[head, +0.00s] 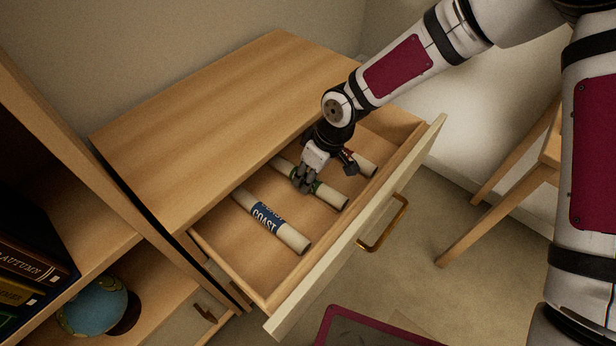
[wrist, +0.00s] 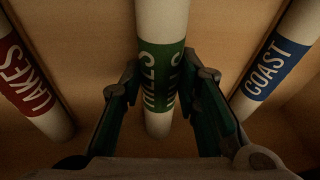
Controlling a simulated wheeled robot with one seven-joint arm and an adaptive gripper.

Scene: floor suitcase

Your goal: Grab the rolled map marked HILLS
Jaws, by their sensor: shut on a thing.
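The rolled map marked HILLS (wrist: 162,62) is a cream roll with a green band, lying in the open drawer (head: 228,252). It also shows in the head view (head: 331,196), in the middle of three rolls, with its band mostly hidden by my gripper. My gripper (head: 304,184) reaches down into the drawer and is shut on this roll. In the wrist view its fingers (wrist: 163,110) stand on both sides of the green band. The roll appears to rest on or very near the drawer floor; I cannot tell which.
The blue-banded COAST map (head: 268,220) lies to the left in the head view. The red-banded LAKES map (wrist: 28,85) lies on the other side. The drawer front has a brass handle (head: 383,224). A shelf with books and a globe (head: 92,304) stands at left, a wooden chair at right.

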